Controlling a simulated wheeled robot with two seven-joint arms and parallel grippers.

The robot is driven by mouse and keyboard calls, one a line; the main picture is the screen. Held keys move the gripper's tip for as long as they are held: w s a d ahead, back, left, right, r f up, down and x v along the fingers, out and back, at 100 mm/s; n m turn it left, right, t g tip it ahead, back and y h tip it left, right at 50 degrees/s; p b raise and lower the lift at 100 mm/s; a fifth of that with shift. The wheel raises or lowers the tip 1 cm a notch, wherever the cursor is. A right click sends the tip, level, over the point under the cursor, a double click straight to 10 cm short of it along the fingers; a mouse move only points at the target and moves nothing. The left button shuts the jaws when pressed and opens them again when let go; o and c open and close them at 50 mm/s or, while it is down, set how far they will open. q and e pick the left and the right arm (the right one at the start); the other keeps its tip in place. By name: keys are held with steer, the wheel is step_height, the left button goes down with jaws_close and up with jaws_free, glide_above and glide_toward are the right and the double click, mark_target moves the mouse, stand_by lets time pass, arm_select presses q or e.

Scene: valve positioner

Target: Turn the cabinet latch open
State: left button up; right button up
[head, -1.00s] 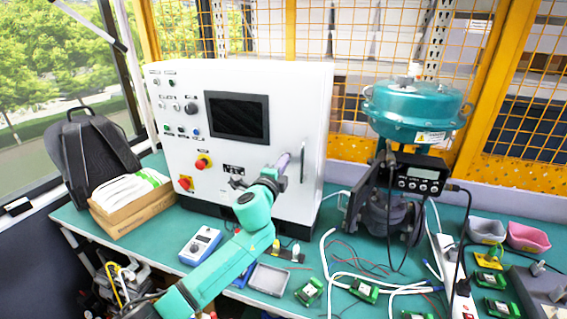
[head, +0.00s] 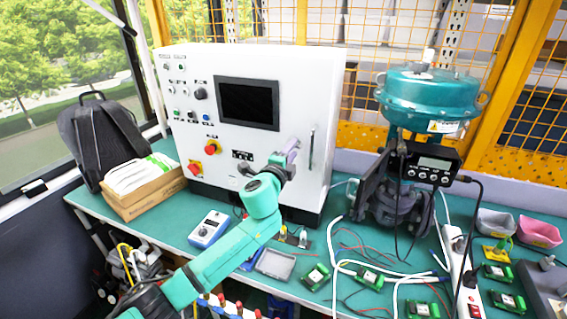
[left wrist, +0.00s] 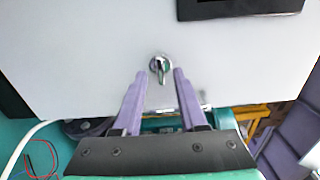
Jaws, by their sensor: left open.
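The cabinet (head: 180,62) is a white box with a dark screen, standing on the green bench. In the left wrist view the latch (left wrist: 160,66) is a small round silver piece with a short grip pointing down in the picture. My left gripper (left wrist: 160,74) is open, its two purple fingers on either side of the latch. I cannot tell whether they touch it. In the head view my left gripper (head: 292,152) is at the cabinet front, right of and below the screen, and the latch is hidden there. My right gripper is not in view.
A vertical handle (head: 311,150) is close to the right of my left gripper. Red knobs (head: 211,147) are on the panel's left. A teal valve actuator (head: 425,95) stands to the right. Cables, green boards and a grey tray (head: 275,264) lie on the bench.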

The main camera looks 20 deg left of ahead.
arm_select(q)
steer(key=s+b, duration=0.2)
steer(key=s, duration=1.1)
steer(key=shift+s+a+b, duration=0.3)
steer(key=shift+s+a, duration=0.1)
steer(key=shift+a, duration=0.05)
steer(key=shift+f, duration=0.1)
